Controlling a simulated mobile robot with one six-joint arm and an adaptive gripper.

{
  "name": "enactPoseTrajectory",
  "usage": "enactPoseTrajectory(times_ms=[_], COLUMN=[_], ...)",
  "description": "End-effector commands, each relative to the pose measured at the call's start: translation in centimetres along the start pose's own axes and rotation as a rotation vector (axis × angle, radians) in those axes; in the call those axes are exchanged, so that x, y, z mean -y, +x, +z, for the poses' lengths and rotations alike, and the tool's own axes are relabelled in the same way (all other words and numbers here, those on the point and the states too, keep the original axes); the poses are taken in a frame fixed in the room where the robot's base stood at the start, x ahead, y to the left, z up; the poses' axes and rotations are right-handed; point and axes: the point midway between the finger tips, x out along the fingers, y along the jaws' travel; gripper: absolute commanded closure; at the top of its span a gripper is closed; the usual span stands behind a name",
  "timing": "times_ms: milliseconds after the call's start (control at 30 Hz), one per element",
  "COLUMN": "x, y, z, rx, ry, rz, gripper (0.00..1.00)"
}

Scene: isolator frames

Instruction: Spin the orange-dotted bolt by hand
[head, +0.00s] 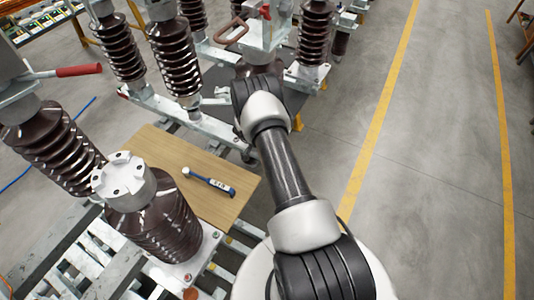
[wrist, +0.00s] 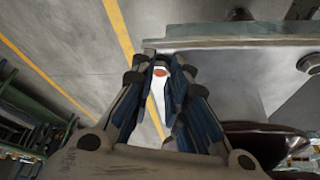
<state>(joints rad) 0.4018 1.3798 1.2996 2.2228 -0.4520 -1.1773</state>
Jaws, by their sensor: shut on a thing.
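The orange dot (wrist: 160,72) shows between the fingers in the wrist view, on a small pale end that I take to be the bolt head. My gripper (wrist: 159,62) is shut on this orange-dotted bolt, one finger on each side of it. The bolt's shank and thread are hidden. In the head view my own arm covers the gripper and the bolt.
A grey metal beam (wrist: 240,42) runs close beside the fingertips. Brown ribbed insulators (head: 175,55) stand on steel frames around the arm. The floor right of the yellow line (head: 380,110) is clear.

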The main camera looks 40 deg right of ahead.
Motion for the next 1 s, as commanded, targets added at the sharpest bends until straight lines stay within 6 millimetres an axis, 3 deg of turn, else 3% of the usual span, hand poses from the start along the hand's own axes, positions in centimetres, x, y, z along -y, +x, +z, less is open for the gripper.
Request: enactPoseTrajectory(times_ms=[600, 633, 1000], x=[0.15, 0.15, 0.07], y=[-0.11, -0.11, -0.05], z=[-0.18, -0.19, -0.05], rx=[-0.001, -0.001, 0.001], ry=[0.040, 0.040, 0.039], rz=[0.013, 0.013, 0.015], gripper=[1.00, 0.84, 0.62])
